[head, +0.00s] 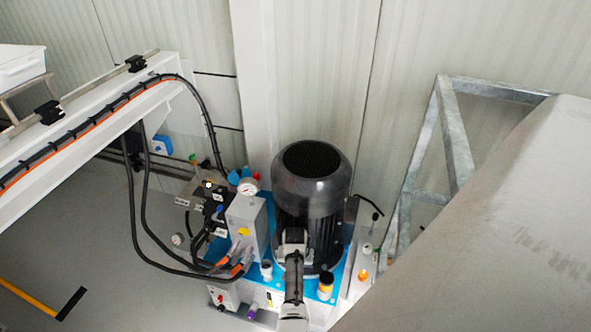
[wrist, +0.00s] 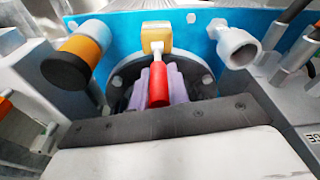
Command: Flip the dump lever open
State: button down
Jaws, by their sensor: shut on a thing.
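The dump lever (wrist: 158,82) has a red handle and shows in the middle of the wrist view. Its handle points from a tan-yellow square block (wrist: 156,40) toward my wrist camera. My gripper (wrist: 158,88) has pale purple fingers on both sides of the red handle and is shut on it. The fingers hide part of the handle's sides. In the head view my arm is in front of the black motor (head: 312,190) of the pump unit, and the lever cannot be made out there.
In the wrist view an orange and black cylinder (wrist: 78,55) stands left of the lever and a pale grey fitting (wrist: 236,45) stands right of it. The blue deck (wrist: 190,22) is behind. A pressure gauge (head: 248,187), hoses and a metal frame (head: 455,130) surround the unit.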

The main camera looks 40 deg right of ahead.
jog(key=c, duration=1.3)
grip_release()
jog(key=shift+c, duration=0.2)
jog(key=shift+r, duration=0.1)
notch_tip(320, 180, up, 13)
jog(key=s+a, duration=0.1)
jog(key=shift+s+a+r, duration=0.2)
jog(key=shift+s+a, duration=0.05)
jog(key=shift+a, duration=0.1)
